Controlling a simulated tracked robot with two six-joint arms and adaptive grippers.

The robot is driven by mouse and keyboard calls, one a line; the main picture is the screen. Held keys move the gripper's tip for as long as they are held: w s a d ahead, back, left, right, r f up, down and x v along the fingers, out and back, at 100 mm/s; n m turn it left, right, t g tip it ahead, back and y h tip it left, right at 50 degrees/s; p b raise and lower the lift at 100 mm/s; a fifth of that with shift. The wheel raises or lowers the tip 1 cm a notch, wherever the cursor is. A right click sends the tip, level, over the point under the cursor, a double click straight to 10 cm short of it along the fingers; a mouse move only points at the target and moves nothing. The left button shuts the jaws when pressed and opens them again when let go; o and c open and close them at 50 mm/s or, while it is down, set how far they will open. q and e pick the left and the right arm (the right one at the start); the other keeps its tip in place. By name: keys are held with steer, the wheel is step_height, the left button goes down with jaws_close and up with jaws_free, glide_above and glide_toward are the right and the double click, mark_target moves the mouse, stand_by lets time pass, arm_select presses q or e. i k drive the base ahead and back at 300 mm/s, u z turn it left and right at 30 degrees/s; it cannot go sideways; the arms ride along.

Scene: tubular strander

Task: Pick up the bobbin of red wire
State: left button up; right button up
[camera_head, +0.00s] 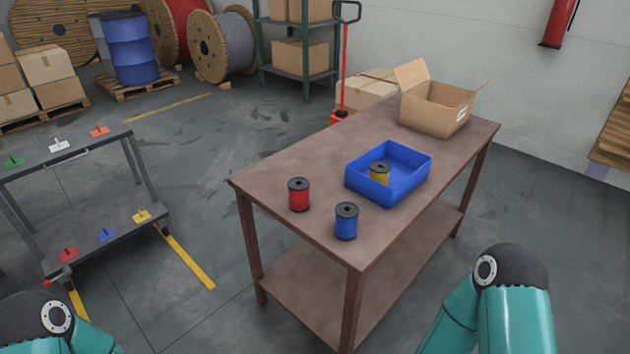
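The bobbin of red wire (299,195) stands upright on the brown table (330,165), near its left end. It has dark flanges. A bobbin of blue wire (346,222) stands upright to its right and nearer to me. A bobbin of yellow wire (379,173) is inside the blue tray (417,174), its lower part hidden by the tray wall. My teal arms show at the bottom left and bottom right, away from the table top. Neither gripper is in view.
An open cardboard box (432,115) sits at the table's far end. A grey cart (75,150) with coloured spindle holders stands at the left. Large cable reels, a blue drum (131,48) and a shelf (297,70) are behind. Floor between cart and table is clear.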

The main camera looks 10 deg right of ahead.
mark_target(298, 186)
steer(key=u, duration=0.1)
steer(key=i, duration=0.85)
steer(key=u, duration=0.5)
